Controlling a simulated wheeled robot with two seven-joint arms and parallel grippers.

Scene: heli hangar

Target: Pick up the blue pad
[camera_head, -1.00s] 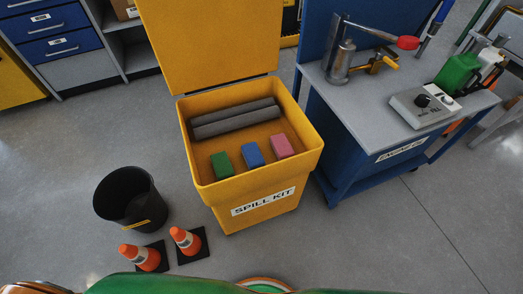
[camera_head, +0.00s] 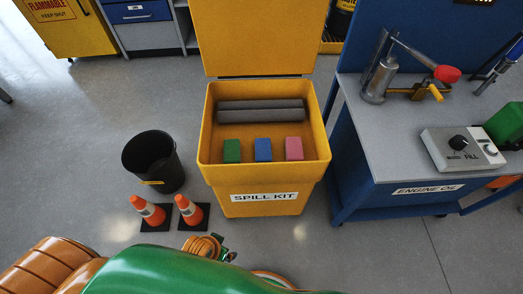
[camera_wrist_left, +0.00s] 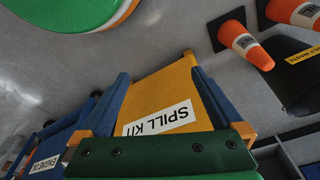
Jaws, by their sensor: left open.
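The blue pad (camera_head: 263,150) stands in the open yellow spill kit bin (camera_head: 262,180), between a green pad (camera_head: 232,151) and a pink pad (camera_head: 294,149). My left gripper (camera_wrist_left: 160,76) is open in the left wrist view, with blue fingers apart and nothing held. Beyond its fingers is the outer front of the bin with its SPILL KIT label (camera_wrist_left: 158,118). The pads do not show in that view. My left arm crosses the bottom of the head view, below the bin. My right gripper is not in view.
Grey rolls (camera_head: 262,111) lie behind the pads. The raised yellow lid (camera_head: 262,40) stands at the back. A black bucket (camera_head: 153,160) and two traffic cones (camera_head: 190,211) stand left of the bin. A blue-framed workbench (camera_head: 400,150) is close on its right.

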